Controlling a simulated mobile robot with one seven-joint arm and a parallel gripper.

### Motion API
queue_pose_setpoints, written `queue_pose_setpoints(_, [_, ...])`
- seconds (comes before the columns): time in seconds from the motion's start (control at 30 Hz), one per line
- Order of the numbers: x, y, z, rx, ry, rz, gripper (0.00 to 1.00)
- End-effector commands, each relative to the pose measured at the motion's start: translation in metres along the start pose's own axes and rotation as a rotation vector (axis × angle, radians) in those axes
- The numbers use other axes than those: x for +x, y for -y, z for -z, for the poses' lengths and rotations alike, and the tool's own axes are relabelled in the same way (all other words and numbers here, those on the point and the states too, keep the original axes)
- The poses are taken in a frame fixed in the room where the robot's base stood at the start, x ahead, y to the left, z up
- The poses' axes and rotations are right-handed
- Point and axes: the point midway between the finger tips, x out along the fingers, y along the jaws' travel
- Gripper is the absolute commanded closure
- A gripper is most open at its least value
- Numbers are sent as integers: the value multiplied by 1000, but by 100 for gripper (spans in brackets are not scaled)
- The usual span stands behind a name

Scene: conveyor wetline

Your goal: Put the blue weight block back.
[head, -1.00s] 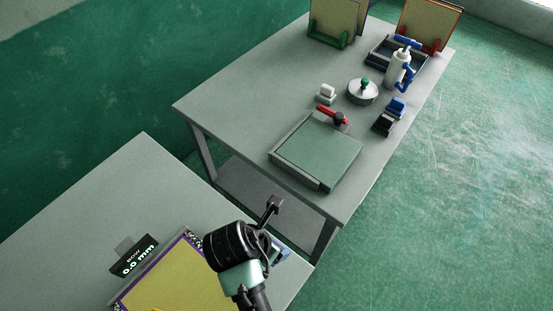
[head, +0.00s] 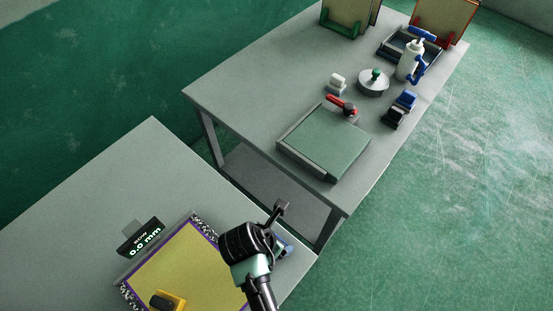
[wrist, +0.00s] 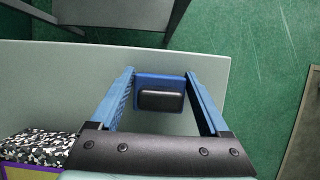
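The blue weight block, with a black grip on top, shows in the wrist view (wrist: 160,80), near the table corner. My gripper (wrist: 160,92) has a blue finger at each side of it, and the fingertips appear to meet its two sides. I cannot tell whether the block rests on the table or hangs just above it. In the head view my gripper (head: 285,246) is over the right end of the near table (head: 110,185), largely hidden behind my wrist, and the block cannot be made out clearly there.
A yellow panel (head: 185,262) with a yellow block (head: 167,301) lies beside a display (head: 142,240) reading 0.0 mm. Across a gap, the far table (head: 235,95) holds a green plate (head: 325,142), a white bottle (head: 409,62), a blue item (head: 406,99) and racks.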

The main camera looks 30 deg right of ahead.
Motion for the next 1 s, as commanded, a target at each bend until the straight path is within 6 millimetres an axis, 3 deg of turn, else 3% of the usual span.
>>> queue_pose_setpoints(0.03, [0, 0, 0, 0, 0, 0, 9])
queue_pose_setpoints(0.1, [0, 0, 0, 0, -1, 1, 0])
queue_pose_setpoints(0.47, [-9, 0, -1, 0, 1, -2, 0])
queue_pose_setpoints(1.0, [-109, -1, -2, 0, 1, -3, 0])
